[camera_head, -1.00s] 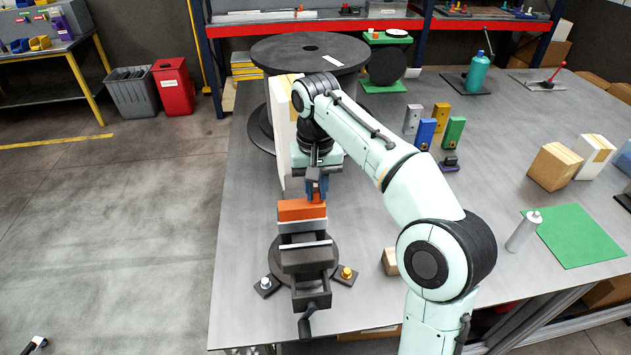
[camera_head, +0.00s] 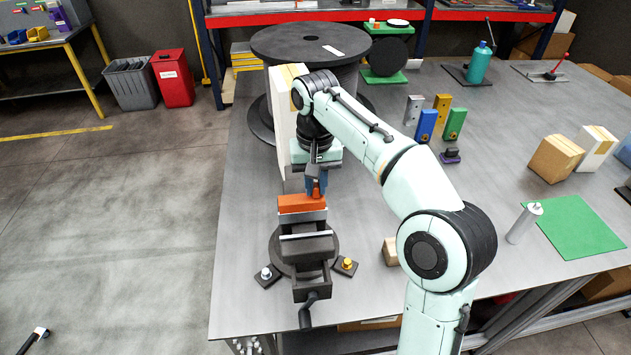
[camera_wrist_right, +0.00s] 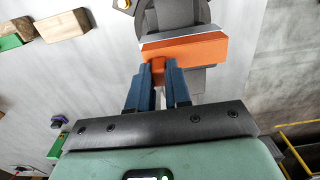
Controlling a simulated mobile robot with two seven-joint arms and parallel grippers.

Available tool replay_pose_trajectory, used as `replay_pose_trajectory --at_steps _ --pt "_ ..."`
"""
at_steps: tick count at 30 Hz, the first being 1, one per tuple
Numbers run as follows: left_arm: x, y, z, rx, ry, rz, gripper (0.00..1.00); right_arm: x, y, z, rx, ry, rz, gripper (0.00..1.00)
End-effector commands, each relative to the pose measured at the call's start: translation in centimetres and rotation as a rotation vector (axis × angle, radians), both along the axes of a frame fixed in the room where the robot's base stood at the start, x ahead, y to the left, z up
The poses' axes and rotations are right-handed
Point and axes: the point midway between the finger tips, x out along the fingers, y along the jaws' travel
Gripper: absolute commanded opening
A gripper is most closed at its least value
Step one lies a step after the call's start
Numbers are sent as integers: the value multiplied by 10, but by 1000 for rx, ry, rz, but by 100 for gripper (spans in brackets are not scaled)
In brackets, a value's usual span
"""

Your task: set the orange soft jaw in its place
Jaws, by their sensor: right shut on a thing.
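The orange soft jaw (camera_head: 301,204) lies crosswise at the far end of the dark vise (camera_head: 308,246), next to a light metal face of it. My right gripper (camera_head: 316,189) comes down from behind with its blue fingers shut on a raised orange part of the jaw. In the right wrist view the fingers (camera_wrist_right: 162,70) pinch the near side of the orange soft jaw (camera_wrist_right: 198,49), and the vise (camera_wrist_right: 174,14) is beyond it. Whether the jaw is fully seated against the vise cannot be told. My left gripper is not in view.
Small plates with bolts flank the vise. Coloured blocks (camera_head: 427,124), a green mat (camera_head: 570,229) and a grey cylinder (camera_head: 523,223) stand to the right.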

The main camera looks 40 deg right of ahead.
Motion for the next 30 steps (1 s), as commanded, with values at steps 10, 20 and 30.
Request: replay_pose_trajectory --at_steps 10,20,30 --pt "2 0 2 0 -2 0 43 -2 0 0 0 1 1 0" --pt "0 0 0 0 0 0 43 -2 0 -3 0 2 0 0" --pt "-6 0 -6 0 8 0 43 -2 0 -14 0 1 0 0"
